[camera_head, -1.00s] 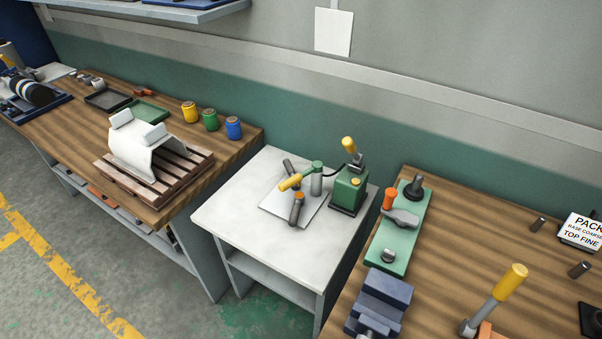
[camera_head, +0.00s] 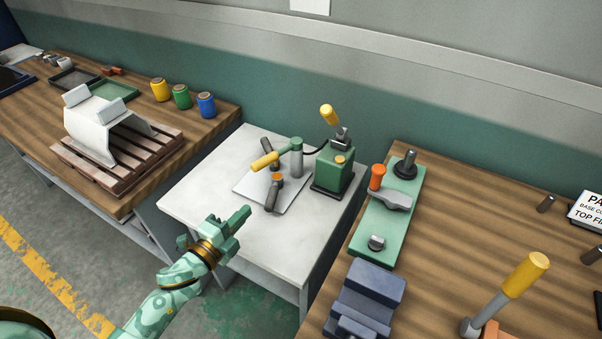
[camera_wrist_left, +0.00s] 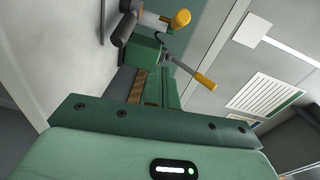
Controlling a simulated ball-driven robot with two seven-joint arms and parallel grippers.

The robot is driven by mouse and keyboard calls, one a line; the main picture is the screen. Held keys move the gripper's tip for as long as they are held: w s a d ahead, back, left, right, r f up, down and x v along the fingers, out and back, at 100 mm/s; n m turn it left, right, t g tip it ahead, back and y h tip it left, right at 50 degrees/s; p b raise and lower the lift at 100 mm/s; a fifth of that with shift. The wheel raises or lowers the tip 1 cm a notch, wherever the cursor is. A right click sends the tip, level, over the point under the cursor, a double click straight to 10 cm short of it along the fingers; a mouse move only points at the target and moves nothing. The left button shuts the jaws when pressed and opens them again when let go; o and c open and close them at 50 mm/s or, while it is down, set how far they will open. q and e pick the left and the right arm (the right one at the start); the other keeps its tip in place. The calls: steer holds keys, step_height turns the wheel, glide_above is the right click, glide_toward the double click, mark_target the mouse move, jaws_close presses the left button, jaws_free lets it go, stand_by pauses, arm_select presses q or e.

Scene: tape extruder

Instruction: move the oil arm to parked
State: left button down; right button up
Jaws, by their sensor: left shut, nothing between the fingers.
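The oil arm is a green bar with a yellow handle (camera_head: 265,162), joined to a grey post (camera_head: 296,160) on the white table. Its handle points left, above a light plate. Two dark stubs stand near it, a rear one (camera_head: 268,148) and a front one with an orange top (camera_head: 274,195). A green pump box (camera_head: 333,172) with a yellow-tipped lever stands right of the post. My left gripper (camera_head: 243,216) is shut and empty, in front of the plate and apart from the oil arm. My right gripper is not in view.
The white table (camera_head: 205,190) is bare at its front and left. A bench at left holds a slatted rack (camera_head: 110,178) and coloured jars (camera_head: 182,97). A bench at right holds a green fixture (camera_head: 385,215), a blue vise (camera_head: 365,295) and a tall yellow-handled lever (camera_head: 520,275).

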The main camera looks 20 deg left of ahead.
arm_select(q)
steer(key=shift+m+h, duration=0.5)
steer(key=shift+m, duration=0.2)
steer(key=w, duration=0.4)
steer(key=w+r+b, duration=0.1)
steer(key=w, duration=0.3)
steer(key=w+d, duration=0.1)
steer(key=w, duration=0.3)
steer(key=shift+r, duration=0.4)
steer(key=shift+w+a, duration=0.3)
steer(key=shift+a, duration=0.25)
steer(key=shift+b, duration=0.3)
